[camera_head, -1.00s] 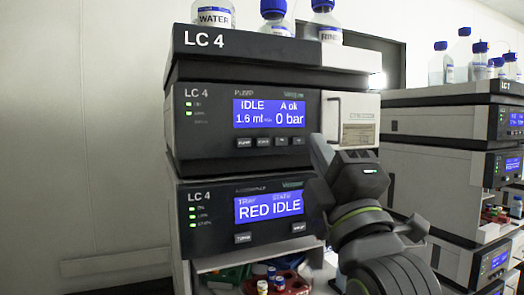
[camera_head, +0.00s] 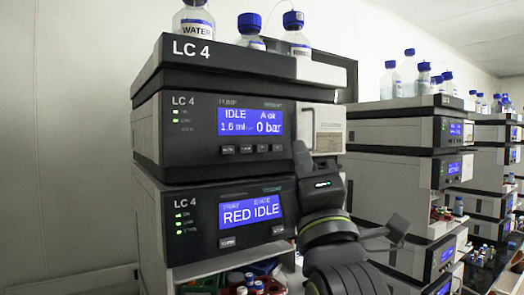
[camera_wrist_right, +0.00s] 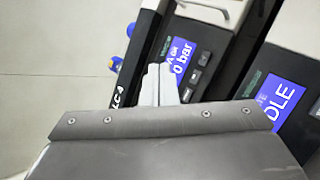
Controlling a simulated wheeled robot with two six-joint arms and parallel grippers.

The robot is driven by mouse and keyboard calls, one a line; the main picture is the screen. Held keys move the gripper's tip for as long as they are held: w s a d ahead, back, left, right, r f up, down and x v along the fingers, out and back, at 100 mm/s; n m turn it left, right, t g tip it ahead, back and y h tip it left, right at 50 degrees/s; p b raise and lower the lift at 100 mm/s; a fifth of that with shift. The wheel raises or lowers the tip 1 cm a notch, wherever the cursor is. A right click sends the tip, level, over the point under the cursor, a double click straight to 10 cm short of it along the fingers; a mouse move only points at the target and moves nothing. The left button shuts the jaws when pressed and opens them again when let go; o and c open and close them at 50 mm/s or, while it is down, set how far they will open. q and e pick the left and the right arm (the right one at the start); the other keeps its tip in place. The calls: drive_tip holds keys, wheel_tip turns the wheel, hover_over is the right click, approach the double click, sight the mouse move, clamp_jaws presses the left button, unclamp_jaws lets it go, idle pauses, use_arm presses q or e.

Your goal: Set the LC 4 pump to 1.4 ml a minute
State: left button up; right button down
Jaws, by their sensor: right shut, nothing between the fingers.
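The LC 4 pump (camera_head: 186,143) is the upper dark-fronted module of the nearest stack. Its blue screen (camera_head: 250,122) reads IDLE, A ok, 1.6 ml and 0 bar. A row of small dark buttons (camera_head: 253,149) sits under the screen; their labels are too small to read for sure. My right gripper (camera_head: 300,152) is shut and empty, its fingertips just right of the button row, close to the pump's front. I cannot tell whether they touch it. In the right wrist view the shut fingers (camera_wrist_right: 158,85) show beside the tilted screen (camera_wrist_right: 181,59). My left gripper is out of view.
Below the pump is an LC 4 module (camera_head: 206,235) with screen RED IDLE. An open bay with coloured vials (camera_head: 250,282) lies under it. Bottles (camera_head: 194,22) stand on top. Similar stacks (camera_head: 395,165) stand to the right. A pale wall is on the left.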

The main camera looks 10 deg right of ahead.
drive_tip(key=shift+w+a+b, duration=0.1)
drive_tip(key=shift+w+a, duration=0.3)
drive_tip(key=shift+w, duration=0.75)
drive_tip(key=shift+w+a+b, duration=0.15)
drive_tip(key=shift+w+a, duration=0.2)
drive_tip(key=shift+w, duration=0.75)
drive_tip(key=shift+w+a+b, duration=0.1)
drive_tip(key=shift+w+a, duration=0.3)
drive_tip(key=shift+w, duration=0.75)
drive_tip(key=shift+w, duration=0.15)
drive_tip(key=shift+w+a, duration=0.2)
drive_tip(key=shift+w, duration=0.05)
drive_tip(key=shift+w+a, duration=0.1)
drive_tip(key=shift+w, duration=0.25)
drive_tip(key=shift+s+d, duration=0.3)
drive_tip(key=shift+s, duration=0.45)
drive_tip(key=shift+s, duration=0.1)
drive_tip(key=shift+s+d, duration=0.3)
drive_tip(key=shift+s, duration=0.45)
drive_tip(key=shift+s+d, duration=0.25)
drive_tip(key=shift+s, duration=0.5)
drive_tip(key=shift+s+d, duration=0.3)
drive_tip(key=shift+s, duration=0.45)
